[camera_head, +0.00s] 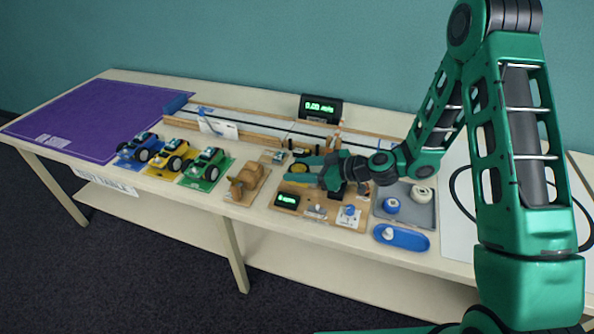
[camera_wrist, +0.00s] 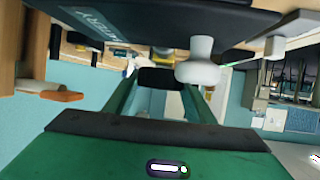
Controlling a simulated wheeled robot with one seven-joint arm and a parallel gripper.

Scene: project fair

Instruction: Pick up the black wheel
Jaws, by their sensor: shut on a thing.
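My gripper (camera_wrist: 158,86) is shut on a black wheel (camera_wrist: 160,78), which shows as a dark block between the fingertips in the wrist view. In the head view my gripper (camera_head: 300,169) reaches left over the wooden board in the middle of the table. A small yellow patch shows between its fingers there. The wheel itself is hard to make out in that view, and I cannot tell whether it touches the board.
Blue, yellow and green toy cars (camera_head: 207,165) stand left of the gripper, beside a wooden model (camera_head: 247,180). A display (camera_head: 320,108) and a long track stand behind. A grey tray (camera_head: 413,217) with spools and a blue tray (camera_head: 412,241) lie right. The purple mat (camera_head: 90,115) is clear.

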